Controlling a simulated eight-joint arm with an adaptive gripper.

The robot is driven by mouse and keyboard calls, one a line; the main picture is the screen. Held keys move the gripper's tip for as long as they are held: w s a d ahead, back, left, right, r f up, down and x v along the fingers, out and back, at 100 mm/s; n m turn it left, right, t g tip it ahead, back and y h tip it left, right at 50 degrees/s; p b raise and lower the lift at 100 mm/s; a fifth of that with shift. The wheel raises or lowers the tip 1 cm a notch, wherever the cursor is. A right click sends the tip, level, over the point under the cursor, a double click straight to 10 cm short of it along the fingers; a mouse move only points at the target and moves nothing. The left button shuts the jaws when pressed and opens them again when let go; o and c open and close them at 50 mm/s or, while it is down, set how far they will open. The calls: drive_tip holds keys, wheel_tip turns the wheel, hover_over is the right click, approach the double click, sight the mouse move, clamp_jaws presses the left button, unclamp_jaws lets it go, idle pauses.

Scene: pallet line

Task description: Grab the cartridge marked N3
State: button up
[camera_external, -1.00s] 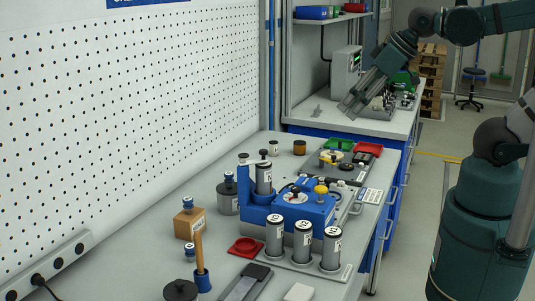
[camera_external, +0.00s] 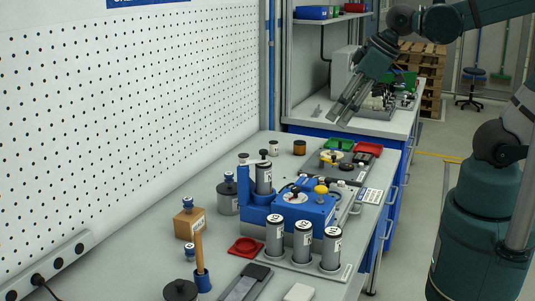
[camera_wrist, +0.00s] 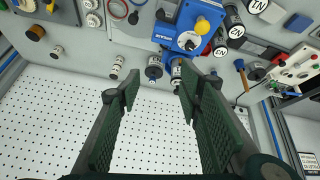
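Three upright grey cartridges with pale caps stand in a row on a plate at the front of the bench: a left one (camera_external: 274,238), a middle one (camera_external: 302,243) and a right one (camera_external: 331,250). Another similar cylinder (camera_external: 264,178) stands in the blue fixture (camera_external: 300,209). In the wrist view the cartridges show at the upper right, upside down.
The pegboard wall (camera_external: 130,100) bounds the bench on the left. Green (camera_external: 339,145) and red trays (camera_external: 368,149) are behind.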

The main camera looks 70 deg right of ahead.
drive_tip(key=w+a+f+n+g+b, duration=0.1)
drive_tip(key=w+a+f+n+g, duration=0.2)
drive_tip(key=w+a+f+n, duration=0.6)
drive_tip(key=n+g+b, duration=0.1)
drive_tip(key=n+g, duration=0.2)
drive_tip(key=n, duration=0.2)
hover_over(275, 229)
drive_tip(key=d, duration=0.3)
drive_tip(key=f, duration=1.1)
drive_tip(key=shift+w+a+f, duration=0.15)
drive_tip(key=shift+w+f, duration=0.05)
drive_tip(key=shift+w, duration=0.1)
drive_tip(key=shift+a+f, duration=0.3)
drive_tip(key=shift+f, duration=0.15)
drive_tip(key=shift+f, duration=0.1)
drive_tip(key=shift+f, duration=1.15)
drive_tip(key=shift+f, duration=0.1)
drive_tip(key=shift+w+f, duration=0.15)
drive_tip(key=shift+f, duration=2.35)
